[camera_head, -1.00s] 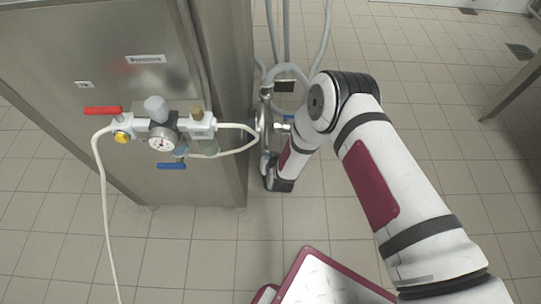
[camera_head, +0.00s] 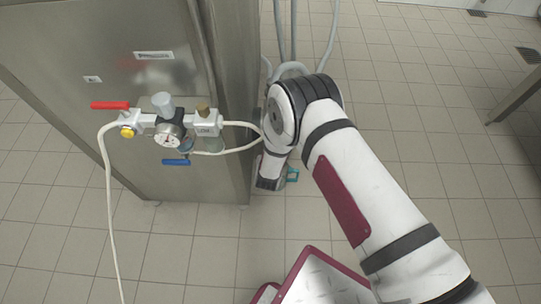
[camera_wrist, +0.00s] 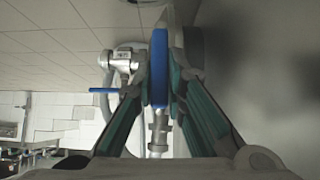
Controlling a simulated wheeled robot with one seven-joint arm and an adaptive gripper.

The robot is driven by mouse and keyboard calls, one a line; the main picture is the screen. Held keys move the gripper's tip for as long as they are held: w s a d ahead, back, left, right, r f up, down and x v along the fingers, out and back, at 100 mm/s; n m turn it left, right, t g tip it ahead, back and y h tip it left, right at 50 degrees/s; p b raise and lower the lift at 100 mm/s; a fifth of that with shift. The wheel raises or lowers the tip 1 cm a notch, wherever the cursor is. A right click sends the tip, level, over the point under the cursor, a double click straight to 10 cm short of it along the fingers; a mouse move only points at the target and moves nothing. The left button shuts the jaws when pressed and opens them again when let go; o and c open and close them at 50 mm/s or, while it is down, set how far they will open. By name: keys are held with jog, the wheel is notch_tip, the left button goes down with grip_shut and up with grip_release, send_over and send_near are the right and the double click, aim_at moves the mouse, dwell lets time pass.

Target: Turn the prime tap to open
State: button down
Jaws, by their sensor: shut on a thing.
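In the wrist view, a blue tap handle (camera_wrist: 159,68) stands upright, edge-on, between the two teal-lined fingers of my gripper (camera_wrist: 159,88). The fingers are shut on it, one on each side. Metal pipe fittings (camera_wrist: 158,130) show just below it. A second, smaller blue lever (camera_wrist: 104,90) lies level on a metal valve (camera_wrist: 123,62) to the left, apart from the fingers. In the head view my arm hides the held handle; only a small teal piece (camera_head: 292,175) shows beside my wrist. I cannot tell from the pictures which tap bears the name prime.
A steel cabinet (camera_head: 110,60) carries a white manifold with a red lever (camera_head: 110,105), a gauge (camera_head: 169,135) and a lower blue lever (camera_head: 176,162). Grey hoses (camera_head: 294,30) rise behind my arm. A pale hose (camera_head: 108,210) hangs at the left. Open tiled floor lies to the right.

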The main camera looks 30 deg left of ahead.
jog(key=c, duration=1.6)
grip_release()
jog(key=v, duration=1.2)
